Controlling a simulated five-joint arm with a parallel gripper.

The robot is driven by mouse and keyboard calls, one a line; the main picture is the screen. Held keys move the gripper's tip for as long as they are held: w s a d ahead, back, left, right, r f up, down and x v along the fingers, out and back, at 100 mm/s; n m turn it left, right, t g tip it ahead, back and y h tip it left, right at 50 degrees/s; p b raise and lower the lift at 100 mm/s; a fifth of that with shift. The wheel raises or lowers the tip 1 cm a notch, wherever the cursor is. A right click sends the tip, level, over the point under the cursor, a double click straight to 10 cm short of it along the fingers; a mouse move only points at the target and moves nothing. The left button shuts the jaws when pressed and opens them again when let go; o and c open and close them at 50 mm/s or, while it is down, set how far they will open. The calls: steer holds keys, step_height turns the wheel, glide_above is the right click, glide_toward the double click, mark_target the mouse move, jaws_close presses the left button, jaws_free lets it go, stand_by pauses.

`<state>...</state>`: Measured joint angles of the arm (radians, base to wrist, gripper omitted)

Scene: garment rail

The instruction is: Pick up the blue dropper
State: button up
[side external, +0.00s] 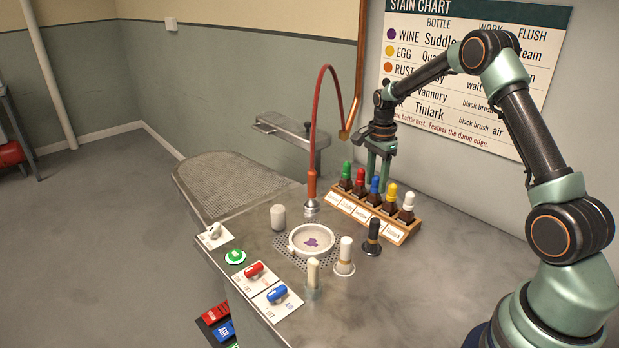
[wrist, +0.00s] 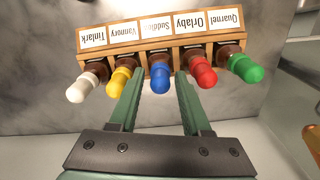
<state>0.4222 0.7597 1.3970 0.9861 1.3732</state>
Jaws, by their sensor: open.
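The blue dropper (side external: 375,185) stands in the middle slot of a wooden rack (side external: 345,206), on a brown bottle. In the wrist view the blue dropper (wrist: 160,79) lies between the two fingers of my gripper (wrist: 159,88), in line with their tips. My gripper (side external: 378,172) is open, with a finger on each side of the blue dropper and no visible contact. In the side view its fingers point down just behind the rack's middle. The bottle below the blue cap is partly hidden.
A green dropper (wrist: 245,68) and red dropper (wrist: 203,73) stand to one side, yellow (wrist: 120,80) and white (wrist: 85,88) to the other, close to the fingers. A red hose (side external: 315,120) arches left of the rack. A black-topped post (side external: 373,236) stands in front.

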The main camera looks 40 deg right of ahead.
steer(key=shift+f, duration=0.1)
steer(key=shift+c, duration=0.3)
jaws_close()
step_height(320, 180, up, 20)
stand_by(0.5)
